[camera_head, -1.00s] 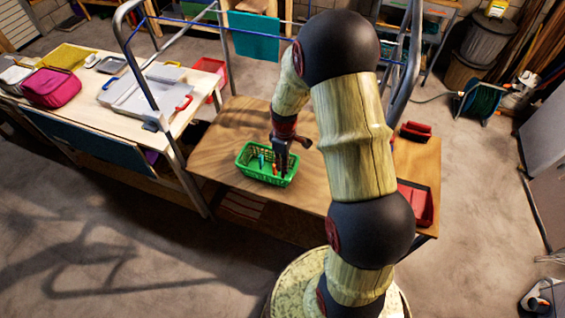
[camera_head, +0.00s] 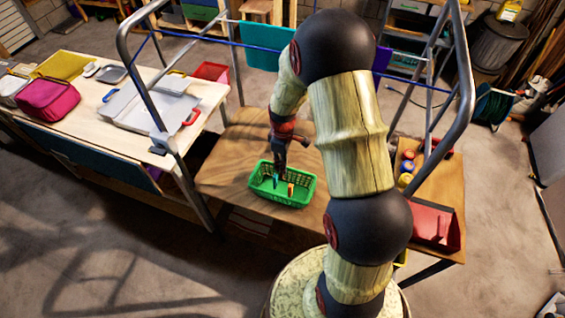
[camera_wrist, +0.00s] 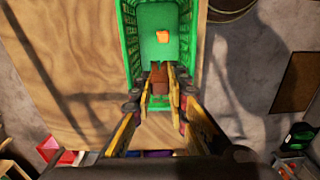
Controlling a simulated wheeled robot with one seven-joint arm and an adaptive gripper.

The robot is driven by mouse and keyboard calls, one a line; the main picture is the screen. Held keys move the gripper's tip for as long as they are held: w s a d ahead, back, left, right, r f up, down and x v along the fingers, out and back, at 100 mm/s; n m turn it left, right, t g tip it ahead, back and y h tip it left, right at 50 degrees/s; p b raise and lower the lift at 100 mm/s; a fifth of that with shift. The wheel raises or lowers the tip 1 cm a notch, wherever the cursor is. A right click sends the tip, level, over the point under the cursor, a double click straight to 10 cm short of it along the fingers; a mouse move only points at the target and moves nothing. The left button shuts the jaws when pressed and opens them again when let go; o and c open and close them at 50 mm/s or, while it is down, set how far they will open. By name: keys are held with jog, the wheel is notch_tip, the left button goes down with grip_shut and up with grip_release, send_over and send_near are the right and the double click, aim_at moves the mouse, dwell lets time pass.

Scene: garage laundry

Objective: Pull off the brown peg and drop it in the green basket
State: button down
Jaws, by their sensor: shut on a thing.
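The green basket (camera_head: 311,192) stands on the wooden table, and its rim and floor also show in the wrist view (camera_wrist: 131,50). My gripper (camera_head: 279,180) points down over the left part of the basket. In the wrist view my gripper (camera_wrist: 160,84) is shut on the brown peg (camera_wrist: 158,73), which lies between the fingers over the near end of the basket. Part of the peg is hidden by the fingers. An orange peg (camera_wrist: 162,36) lies on the basket floor, apart from my fingers; it also shows in the head view (camera_head: 290,190).
A metal rack frame (camera_head: 468,75) with a blue line (camera_head: 215,39) surrounds the work area. A light table (camera_head: 75,119) with a pink bag (camera_head: 48,97) and white tray stands left. A red bin (camera_head: 434,225) is at right. The wooden table (camera_head: 228,165) is bare left of the basket.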

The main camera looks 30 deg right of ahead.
jog(key=shift+f+b, duration=3.8)
jog(key=shift+f, duration=2.2)
jog(key=c, duration=1.7)
grip_release()
jog(key=shift+o, duration=0.2)
jog(key=shift+r, duration=0.15)
notch_tip(320, 180, up, 12)
jog(key=shift+f, duration=0.15)
